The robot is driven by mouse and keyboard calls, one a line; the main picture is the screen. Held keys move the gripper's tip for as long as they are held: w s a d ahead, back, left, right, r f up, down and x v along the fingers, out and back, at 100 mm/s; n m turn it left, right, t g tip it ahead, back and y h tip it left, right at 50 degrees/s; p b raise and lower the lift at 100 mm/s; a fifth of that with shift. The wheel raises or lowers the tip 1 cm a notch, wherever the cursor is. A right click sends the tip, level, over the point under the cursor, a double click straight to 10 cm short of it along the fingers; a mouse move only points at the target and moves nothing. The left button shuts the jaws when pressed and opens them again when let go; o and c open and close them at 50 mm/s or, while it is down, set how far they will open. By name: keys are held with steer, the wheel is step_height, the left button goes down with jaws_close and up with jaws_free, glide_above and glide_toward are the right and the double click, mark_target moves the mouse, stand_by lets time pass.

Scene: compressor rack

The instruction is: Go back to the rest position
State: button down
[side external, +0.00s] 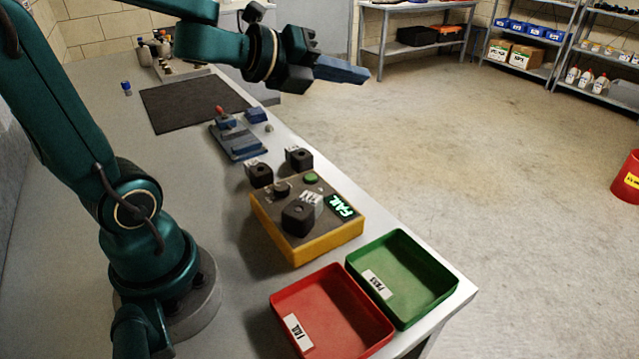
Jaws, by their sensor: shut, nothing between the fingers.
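My gripper (345,70) is in the upper middle of the side view, raised above the bench and pointing right. Its blue fingers are shut together with nothing held. It is apart from everything on the bench (70,200). My arm reaches across from the base at lower left, its upper links partly cut off by the top edge.
Below stand a yellow test box (310,240) with a lit FAIL display and a black part on it, black parts (260,174), a red tray (330,310), a green tray (405,278), a blue fixture (238,142) and a dark mat (190,102). Both trays look empty.

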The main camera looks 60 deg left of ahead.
steer(key=s+d+f+n+g, duration=0.3)
steer(key=s+n, duration=0.5)
steer(key=n, duration=0.5)
steer(key=s+d+f+n+g+y, duration=0.1)
steer(key=s+d+f+n+g, duration=0.2)
steer(key=s+n, duration=0.6)
steer(key=f+n+g, duration=0.2)
steer(key=n, duration=0.2)
steer(key=shift+d, duration=0.25)
